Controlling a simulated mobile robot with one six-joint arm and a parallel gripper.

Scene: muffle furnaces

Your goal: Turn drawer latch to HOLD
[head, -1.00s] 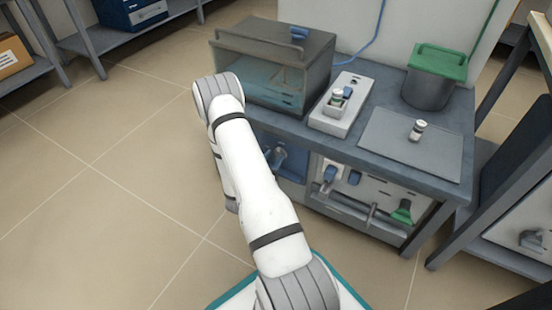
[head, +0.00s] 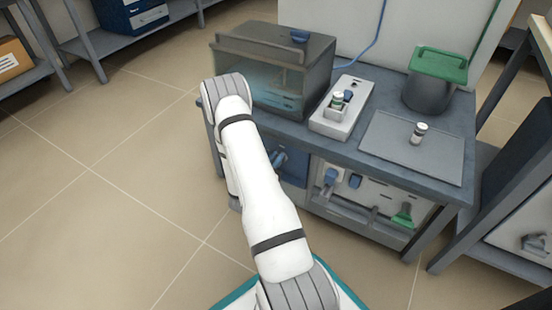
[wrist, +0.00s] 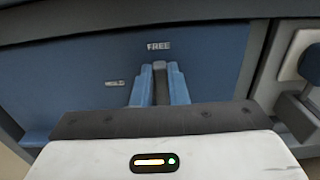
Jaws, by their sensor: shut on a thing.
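The drawer's blue front panel (wrist: 80,75) fills much of the wrist view and also shows in the head view (head: 292,172), partly behind my arm. It bears the word FREE at upper middle and the word HOLD at left. The grey drawer latch (wrist: 160,80) stands upright on the panel, pointing towards FREE. My gripper (wrist: 160,88) is shut on the latch, with one blue finger on each side of it. The latch's lower part is hidden by the gripper body.
A glass-fronted box (head: 275,70), a white block with a small vial (head: 337,101), a grey plate (head: 385,150) with another vial (head: 419,133) and a green-lidded bin (head: 430,90) stand on the bench. A white panel with knobs (head: 365,190) lies right of the drawer. Floor at left is clear.

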